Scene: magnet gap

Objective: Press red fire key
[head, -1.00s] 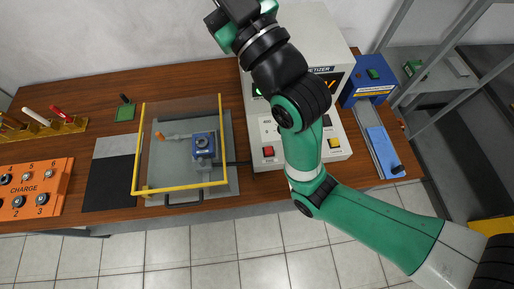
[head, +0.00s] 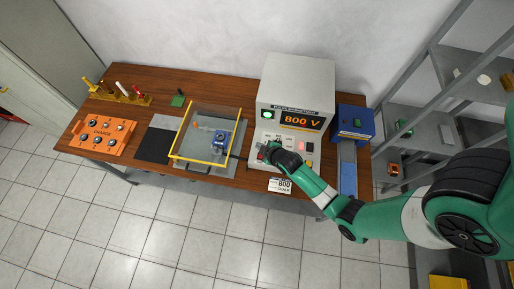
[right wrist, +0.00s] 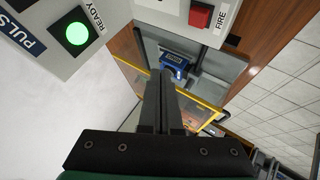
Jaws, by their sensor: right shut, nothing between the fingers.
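The red fire key (right wrist: 201,15) is on the console's grey panel beside the word FIRE, at the top of the right wrist view. In the head view the red key (head: 261,156) is partly hidden by my right gripper. My right gripper (head: 264,149) is low over the left part of the console's sloped panel. In the right wrist view its fingers (right wrist: 163,74) are together and empty, with the key up and to the right of the tips. I cannot tell whether they touch anything. My left gripper is not in view.
The pulse console (head: 297,75) reads 800 V, with its green READY lamp (right wrist: 77,33) lit. A yellow-framed clear guard (head: 180,157) stands to its left over a blue fixture (head: 220,138). A blue device (head: 353,122) stands right. An orange charge box (head: 103,133) is far left.

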